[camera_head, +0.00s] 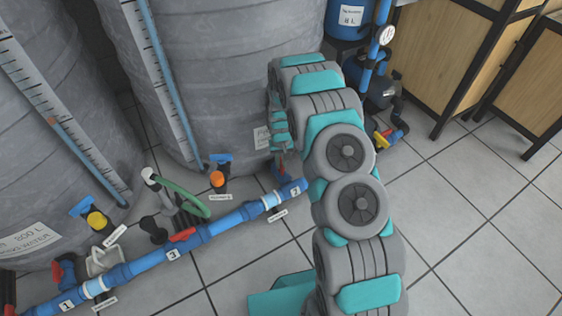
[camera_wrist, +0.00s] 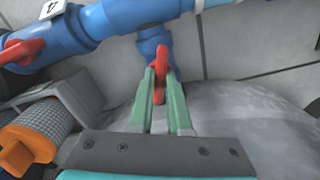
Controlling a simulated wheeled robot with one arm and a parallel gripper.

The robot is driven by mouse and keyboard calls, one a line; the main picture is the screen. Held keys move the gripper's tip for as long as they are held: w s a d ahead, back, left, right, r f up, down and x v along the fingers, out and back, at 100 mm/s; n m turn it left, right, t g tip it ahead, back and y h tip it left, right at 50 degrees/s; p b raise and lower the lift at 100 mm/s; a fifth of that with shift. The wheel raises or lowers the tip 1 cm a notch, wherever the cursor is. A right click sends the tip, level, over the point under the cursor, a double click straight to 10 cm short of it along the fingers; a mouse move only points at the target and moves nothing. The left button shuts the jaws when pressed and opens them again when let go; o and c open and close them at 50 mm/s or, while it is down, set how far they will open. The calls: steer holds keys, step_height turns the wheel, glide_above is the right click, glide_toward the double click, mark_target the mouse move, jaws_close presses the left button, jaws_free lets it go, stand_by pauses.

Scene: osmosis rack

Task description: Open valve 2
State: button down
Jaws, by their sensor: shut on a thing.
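The blue pipe (camera_head: 235,218) runs along the floor in front of the grey tanks and carries a small label 2 (camera_head: 295,190) at its right end. A red valve handle (camera_head: 281,172) shows just above that label, partly hidden by my arm. In the wrist view a red handle (camera_wrist: 161,58) stands on a blue valve body below the pipe. My gripper (camera_wrist: 160,80) is shut on this handle, with one green finger on each side. The handle lies lengthwise between the fingers. In the head view my gripper (camera_head: 280,142) is small and mostly hidden beside my arm.
Another red handle (camera_head: 182,235) sits near label 3 on the pipe. An orange-capped outlet (camera_head: 217,179) and a green hose (camera_head: 195,198) stand by the tanks. A large grey tank (camera_head: 215,75) rises close behind. Tiled floor (camera_head: 455,215) is clear at right.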

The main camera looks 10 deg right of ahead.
mark_target(281, 164)
steer(key=shift+n, duration=2.1)
steer(key=c, duration=0.9)
jaws_free()
steer(key=shift+o, duration=0.2)
steer(key=shift+r+p, duration=0.3)
steer(key=shift+r, duration=3.65)
